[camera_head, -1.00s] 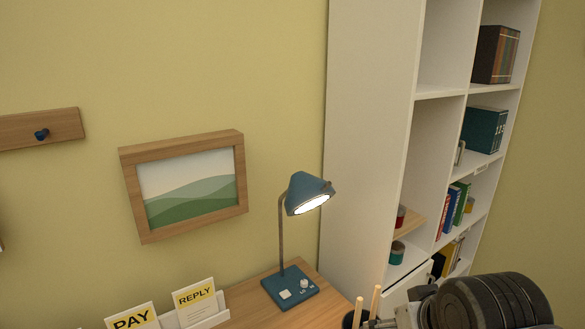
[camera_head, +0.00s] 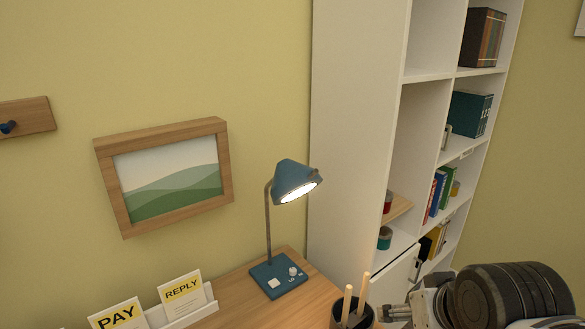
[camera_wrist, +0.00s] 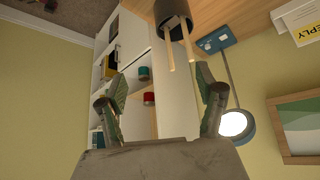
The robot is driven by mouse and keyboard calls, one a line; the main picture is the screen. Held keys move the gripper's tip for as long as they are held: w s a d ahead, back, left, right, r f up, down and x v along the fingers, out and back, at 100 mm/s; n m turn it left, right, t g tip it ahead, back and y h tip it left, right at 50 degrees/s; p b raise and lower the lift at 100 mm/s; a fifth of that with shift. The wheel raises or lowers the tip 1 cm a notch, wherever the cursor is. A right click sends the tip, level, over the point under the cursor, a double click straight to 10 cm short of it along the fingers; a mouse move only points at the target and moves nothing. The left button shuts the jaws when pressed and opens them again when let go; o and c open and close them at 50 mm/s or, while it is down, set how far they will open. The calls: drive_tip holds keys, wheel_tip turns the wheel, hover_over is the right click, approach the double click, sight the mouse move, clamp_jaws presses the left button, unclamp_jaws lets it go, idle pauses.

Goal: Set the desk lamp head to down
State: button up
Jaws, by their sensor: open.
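The desk lamp stands on the wooden desk, with a blue base (camera_head: 278,276), a thin grey stem and a blue lamp head (camera_head: 293,178). The head is lit and tilted, its bright face toward the lower right. In the wrist view the lit head (camera_wrist: 234,126) is at the right, beyond the right finger, and the base (camera_wrist: 214,40) is at the upper right. My gripper (camera_wrist: 160,92) is open, its two fingers wide apart with nothing between them up close. In the head view part of my arm is at the lower right; the fingertips are not clearly visible there.
A dark pen cup (camera_head: 352,316) with wooden sticks stands at the desk's right front, near my arm. A white letter holder (camera_head: 180,314) with cards is at the left. A white bookshelf (camera_head: 355,130) rises behind right, and a framed picture (camera_head: 166,178) hangs left of the lamp.

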sight(307, 179)
drive_tip(key=shift+c, duration=0.2)
idle(0.3)
